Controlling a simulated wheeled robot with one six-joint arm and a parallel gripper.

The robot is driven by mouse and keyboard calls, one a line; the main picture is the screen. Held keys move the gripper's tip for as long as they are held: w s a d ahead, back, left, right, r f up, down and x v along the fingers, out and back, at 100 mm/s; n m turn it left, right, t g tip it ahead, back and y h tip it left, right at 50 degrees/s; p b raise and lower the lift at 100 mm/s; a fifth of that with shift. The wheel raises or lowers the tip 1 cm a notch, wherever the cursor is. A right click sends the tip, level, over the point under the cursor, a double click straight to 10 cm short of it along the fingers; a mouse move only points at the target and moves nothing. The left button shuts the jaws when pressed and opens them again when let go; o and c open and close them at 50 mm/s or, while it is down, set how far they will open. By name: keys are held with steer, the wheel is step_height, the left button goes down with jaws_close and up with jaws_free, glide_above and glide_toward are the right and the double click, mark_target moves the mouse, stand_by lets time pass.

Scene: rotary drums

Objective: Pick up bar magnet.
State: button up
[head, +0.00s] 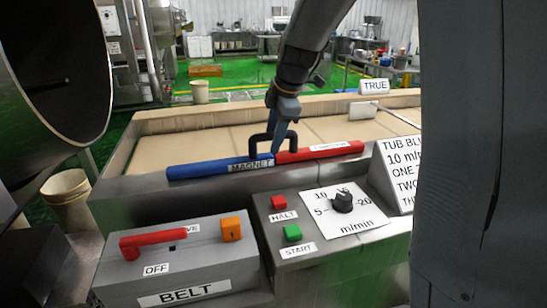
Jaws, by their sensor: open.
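The bar magnet lies across the front ledge of the conveyor in the head view. Its left half (208,169) is blue with a "MAGNET" label, and its right half (332,149) is red with a label too small to read. A black arched handle (259,140) stands up at its middle. My gripper (280,148) points down at the handle, its tip overlapping the handle in the picture. It is open. The far finger is hard to make out, and I cannot tell whether the fingers touch the handle.
In front stand a grey "BELT" box with a red lever (159,239) and a panel with a red HALT button (279,202), a green START button (292,232) and a black dial (342,202). A text sign (400,172) stands right. A large drum (60,70) is at left.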

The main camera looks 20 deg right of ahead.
steer(key=shift+f, duration=0.25)
jaws_close()
stand_by(0.3)
steer(key=shift+s+f, duration=0.1)
stand_by(0.9)
